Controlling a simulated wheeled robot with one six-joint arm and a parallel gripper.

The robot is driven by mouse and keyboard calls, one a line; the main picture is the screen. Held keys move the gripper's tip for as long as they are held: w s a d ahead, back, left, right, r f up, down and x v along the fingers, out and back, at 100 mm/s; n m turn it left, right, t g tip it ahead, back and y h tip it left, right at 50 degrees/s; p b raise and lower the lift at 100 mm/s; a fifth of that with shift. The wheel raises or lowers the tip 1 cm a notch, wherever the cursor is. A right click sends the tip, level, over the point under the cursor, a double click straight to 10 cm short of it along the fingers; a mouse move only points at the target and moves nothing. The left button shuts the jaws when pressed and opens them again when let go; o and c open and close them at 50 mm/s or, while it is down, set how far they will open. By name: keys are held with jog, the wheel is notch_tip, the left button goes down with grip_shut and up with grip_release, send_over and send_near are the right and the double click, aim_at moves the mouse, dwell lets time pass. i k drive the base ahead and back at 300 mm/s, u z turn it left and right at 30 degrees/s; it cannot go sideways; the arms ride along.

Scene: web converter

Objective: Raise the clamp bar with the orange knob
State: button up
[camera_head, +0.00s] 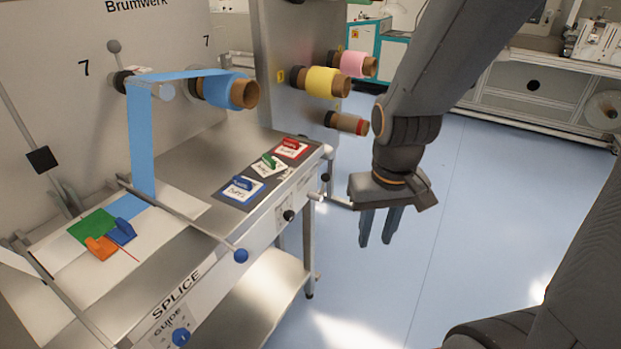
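A clamp bar with a blue knob (241,256) runs low across the splice table, from the back to its front edge. A second metal bar (62,300) runs down the left side of the table. Its near end is cut off by the bottom edge of the picture, so its knob is out of view. No orange knob is visible on a bar; an orange block (101,247) lies on the table next to a green piece and a blue block. My gripper (378,243) points down over the floor, right of the table. Its fingers are apart with nothing between them.
Blue web (142,150) runs from a blue roll (222,90) down to the table (165,280). Yellow (318,82), pink and brown rolls stick out at the back. Coloured tabbed cards lie on a dark mat. The floor around my gripper is clear.

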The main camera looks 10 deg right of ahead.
aim_at(49, 279)
jog(key=u, duration=2.6)
jog(key=k, duration=0.8)
jog(key=u, duration=0.25)
